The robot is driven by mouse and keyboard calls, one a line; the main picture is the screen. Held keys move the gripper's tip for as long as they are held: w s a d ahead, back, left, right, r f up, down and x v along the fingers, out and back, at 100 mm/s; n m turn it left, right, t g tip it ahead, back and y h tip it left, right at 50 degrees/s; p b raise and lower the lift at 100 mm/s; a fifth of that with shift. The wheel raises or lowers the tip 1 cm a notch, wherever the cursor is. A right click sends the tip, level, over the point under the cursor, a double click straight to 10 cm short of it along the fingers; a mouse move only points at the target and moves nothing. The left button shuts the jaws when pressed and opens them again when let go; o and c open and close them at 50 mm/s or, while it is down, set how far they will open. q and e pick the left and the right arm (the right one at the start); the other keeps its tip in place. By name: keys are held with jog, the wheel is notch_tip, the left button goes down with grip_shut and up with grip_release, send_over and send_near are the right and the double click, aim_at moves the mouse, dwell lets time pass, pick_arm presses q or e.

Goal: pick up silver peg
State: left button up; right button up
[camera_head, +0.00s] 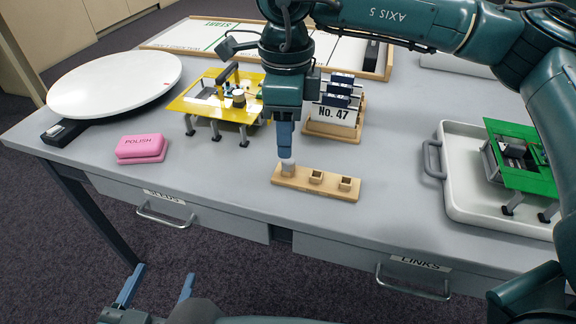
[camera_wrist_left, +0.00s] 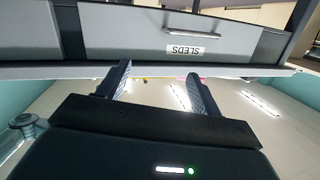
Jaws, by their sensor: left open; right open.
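The silver peg (camera_head: 287,166) stands upright at the left end of a wooden holder (camera_head: 330,187) on the table. Two square sockets to its right look empty. My right gripper (camera_head: 285,155) points straight down over the peg, with its fingertips at the peg's top. It is open, seen edge-on, and hides the upper part of the peg. Whether a finger touches the peg cannot be told. My left gripper (camera_head: 160,276) is open and empty, low in front of the table. Its spread fingers (camera_wrist_left: 160,82) also show in the left wrist view, facing the drawer front.
A yellow stand (camera_head: 222,108) and a "No. 47" rack (camera_head: 333,118) are close behind the holder. A pink polish block (camera_head: 141,149) and white disc (camera_head: 115,83) lie left. A white tray (camera_head: 456,190) with a green stand (camera_head: 530,160) is right. Bare tabletop surrounds the holder's front.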

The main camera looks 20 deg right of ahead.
aim_at(288, 161)
notch_tip(288, 161, down, 5)
jog(key=shift+d+f+b, duration=0.1)
jog(key=shift+b, duration=0.55)
pick_arm(q)
jog(key=shift+d+m+t+h, duration=0.3)
jog(key=shift+t+h, duration=0.1)
jog(key=shift+t, duration=0.1)
pick_arm(e)
grip_shut()
pick_arm(q)
jog(key=shift+a, duration=0.1)
jog(key=shift+s+a+n+g+y+p, duration=0.1)
jog(key=shift+a+n+g+y+p, duration=0.3)
jog(key=shift+g+p, duration=0.65)
pick_arm(e)
notch_tip(288, 161, up, 10)
